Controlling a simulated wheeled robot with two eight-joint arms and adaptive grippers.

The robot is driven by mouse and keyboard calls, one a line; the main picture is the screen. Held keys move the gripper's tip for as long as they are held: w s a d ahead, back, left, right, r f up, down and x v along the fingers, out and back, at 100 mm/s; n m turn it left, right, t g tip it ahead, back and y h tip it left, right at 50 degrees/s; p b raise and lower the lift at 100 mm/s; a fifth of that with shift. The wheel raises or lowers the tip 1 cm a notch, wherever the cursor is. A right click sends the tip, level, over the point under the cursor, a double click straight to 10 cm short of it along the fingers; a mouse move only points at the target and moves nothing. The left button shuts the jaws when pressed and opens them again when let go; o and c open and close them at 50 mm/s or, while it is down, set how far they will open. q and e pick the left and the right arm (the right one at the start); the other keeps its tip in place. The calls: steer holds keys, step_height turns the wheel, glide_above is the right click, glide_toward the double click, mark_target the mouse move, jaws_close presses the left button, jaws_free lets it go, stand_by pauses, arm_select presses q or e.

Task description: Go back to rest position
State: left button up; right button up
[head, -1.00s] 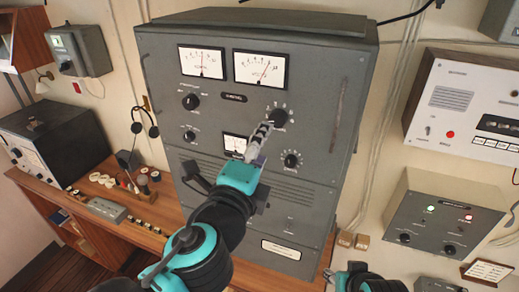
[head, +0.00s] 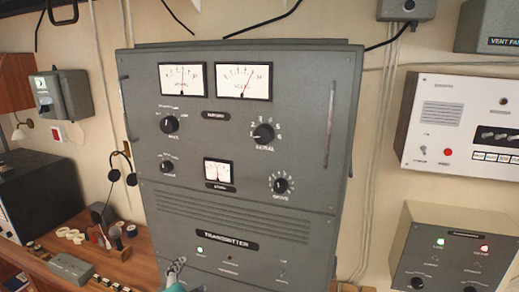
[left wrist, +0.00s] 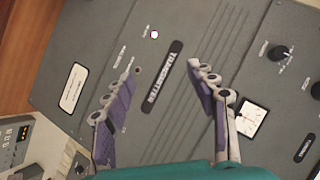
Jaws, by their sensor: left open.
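The grey transmitter cabinet (head: 290,110) fills the middle of the head view, with its meters and knobs in plain sight. My left gripper (head: 176,268) shows only at the bottom edge of the head view, in front of the cabinet's lower left part. In the left wrist view my left gripper (left wrist: 165,70) has its two purple-padded fingers spread wide, with nothing between them. Behind the fingers lies the cabinet's front with the TRANSMITTER label (left wrist: 163,77). How far the fingers stand from the panel is hard to tell. My right gripper is not in view.
A wooden desk (head: 140,262) at left holds a small grey box (head: 70,268) and several small items. A headset (head: 122,168) hangs on the wall. At right are a white wall panel (head: 450,105) and a grey control box (head: 450,225) with green and red lamps.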

arm_select(q)
steer(key=s+a+f+n+g+b, duration=0.1)
steer(key=f+b, duration=0.4)
steer(key=f, duration=0.7)
steer(key=s+f+n+g+h+b, duration=0.1)
steer(key=s+f+n+g+b, duration=0.2)
steer(key=f, duration=0.9)
steer(key=s+a+f+n+g+b, duration=0.1)
steer(key=s+f+n+b, duration=0.3)
steer(key=f, duration=0.8)
steer(key=n+g+b, duration=0.1)
steer(key=n+b, duration=0.1)
steer(key=b, duration=0.2)
steer(key=shift+a+h, duration=0.3)
steer(key=shift+h, duration=0.1)
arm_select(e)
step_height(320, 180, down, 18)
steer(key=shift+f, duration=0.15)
